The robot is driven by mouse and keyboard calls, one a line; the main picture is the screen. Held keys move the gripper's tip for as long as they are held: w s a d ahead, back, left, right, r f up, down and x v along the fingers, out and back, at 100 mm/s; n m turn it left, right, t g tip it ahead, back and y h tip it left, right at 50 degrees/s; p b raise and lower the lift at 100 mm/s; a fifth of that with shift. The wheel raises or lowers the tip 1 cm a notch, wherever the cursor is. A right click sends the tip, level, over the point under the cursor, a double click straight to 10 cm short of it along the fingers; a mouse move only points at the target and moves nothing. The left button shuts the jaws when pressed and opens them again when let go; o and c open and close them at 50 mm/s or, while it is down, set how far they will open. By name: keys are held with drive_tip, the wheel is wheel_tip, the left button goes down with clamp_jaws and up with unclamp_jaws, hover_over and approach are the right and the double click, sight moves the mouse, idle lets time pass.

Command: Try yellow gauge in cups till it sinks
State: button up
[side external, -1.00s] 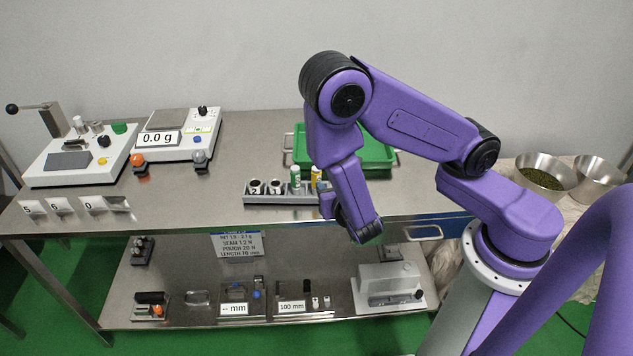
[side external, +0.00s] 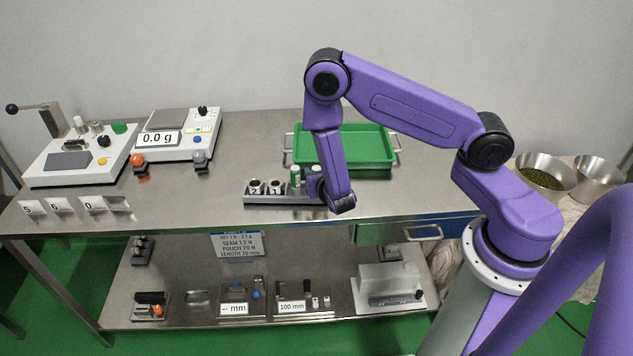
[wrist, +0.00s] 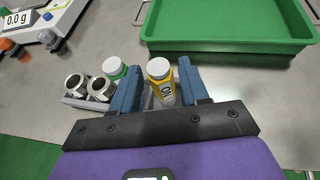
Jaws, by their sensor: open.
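The yellow gauge (wrist: 162,88), a small yellow cylinder with a white cap and dark lettering, stands between the two blue fingers of my gripper (wrist: 156,72) in the wrist view. The fingers are open, one on each side of it, and I cannot tell whether either touches it. In the side view my arm mostly hides it. A green gauge with a white cap (side external: 295,175) stands to its left. Further left are two cups with dark openings, cup 2 (side external: 254,187) and cup 1 (side external: 275,188). All sit along a grey rack (side external: 262,200); the cups also show in the wrist view (wrist: 100,88).
A green tray (side external: 372,172) lies behind the rack. A scale reading 0.0 g (side external: 180,145) and a white machine (side external: 72,160) stand at the left. The steel table (side external: 225,175) is clear between scale and rack. A lower shelf (side external: 190,270) holds several devices.

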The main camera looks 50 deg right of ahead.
drive_tip(key=x, duration=0.4)
drive_tip(key=shift+f, duration=0.25)
drive_tip(key=c, duration=0.8)
drive_tip(key=shift+r, duration=0.1)
